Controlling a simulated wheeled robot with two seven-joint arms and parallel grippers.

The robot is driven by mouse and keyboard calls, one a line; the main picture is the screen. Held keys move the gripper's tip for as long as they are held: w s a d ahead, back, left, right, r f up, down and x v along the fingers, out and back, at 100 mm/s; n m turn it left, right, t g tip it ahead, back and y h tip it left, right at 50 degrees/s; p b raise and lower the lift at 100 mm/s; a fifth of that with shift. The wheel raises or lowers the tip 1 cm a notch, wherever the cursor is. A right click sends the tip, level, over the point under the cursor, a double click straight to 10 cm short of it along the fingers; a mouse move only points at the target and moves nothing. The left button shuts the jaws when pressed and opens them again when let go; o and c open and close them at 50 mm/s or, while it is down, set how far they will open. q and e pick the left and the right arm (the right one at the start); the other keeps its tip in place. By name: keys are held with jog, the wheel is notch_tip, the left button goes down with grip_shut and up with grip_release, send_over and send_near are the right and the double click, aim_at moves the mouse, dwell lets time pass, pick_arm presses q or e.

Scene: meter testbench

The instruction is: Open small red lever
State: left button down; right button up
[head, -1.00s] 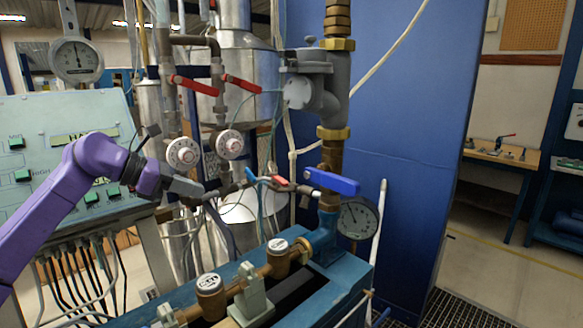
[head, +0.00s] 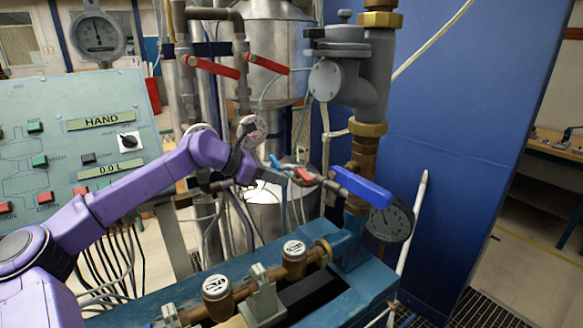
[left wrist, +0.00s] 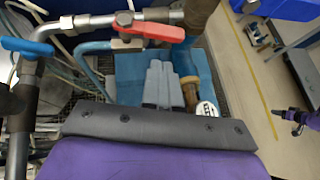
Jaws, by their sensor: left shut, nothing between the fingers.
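The small red lever (head: 303,175) sits on the thin pipe just left of the blue lever (head: 362,187). In the left wrist view the red lever (left wrist: 150,31) lies across the pipe near the top. My left gripper (head: 278,176) is at the left of the red lever in the head view, close to it; whether they touch I cannot tell. In the left wrist view my left gripper's grey fingers (left wrist: 158,72) are together and empty, below the red lever in the picture. A purple arm end with dark tips, apparently my right gripper (left wrist: 292,117), is small at the right edge there.
Two larger red levers (head: 212,67) (head: 267,64) are on the upper pipes. A light blue lever (left wrist: 27,47) is left in the left wrist view. A round gauge (head: 390,222) hangs beside the blue lever. The control panel (head: 70,140) stands at left.

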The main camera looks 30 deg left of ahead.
aim_at(304, 179)
pick_arm(q)
jog(key=w+d+p, duration=0.1)
jog(key=w+d, duration=0.1)
jog(key=w, duration=0.1)
jog(key=shift+d+r, duration=0.1)
jog(key=shift+d, duration=0.05)
jog(key=b, duration=0.2)
jog(key=d+b, duration=0.1)
jog(key=b, duration=0.1)
jog(key=shift+w+d, duration=0.2)
jog(key=shift+d, duration=0.1)
jog(key=shift+s, duration=0.1)
